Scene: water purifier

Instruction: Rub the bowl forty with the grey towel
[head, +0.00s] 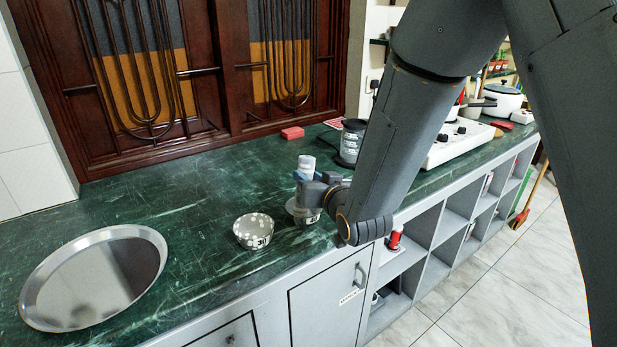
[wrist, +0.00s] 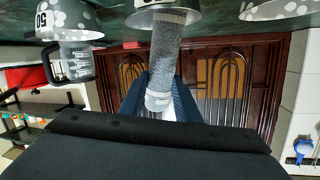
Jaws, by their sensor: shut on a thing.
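The grey towel (wrist: 166,55) is a rolled cylinder with a pale end. My gripper (wrist: 162,100) is shut on it; in the head view the towel (head: 306,164) stands up out of my gripper (head: 312,184). The bowl forty (head: 302,214) is spotted and stands on the counter just below my gripper, partly hidden by it. In the upside-down wrist view the towel's far end overlaps the rim of this bowl (wrist: 196,10); I cannot tell whether they touch. Its number is mostly cut off there.
The bowl thirty (head: 254,232) stands just left of it. A bowl fifty (wrist: 70,22) shows in the wrist view; my arm hides it in the head view. A round metal tray (head: 95,280) lies left on the green counter (head: 200,190). A white stove (head: 455,140) stands right.

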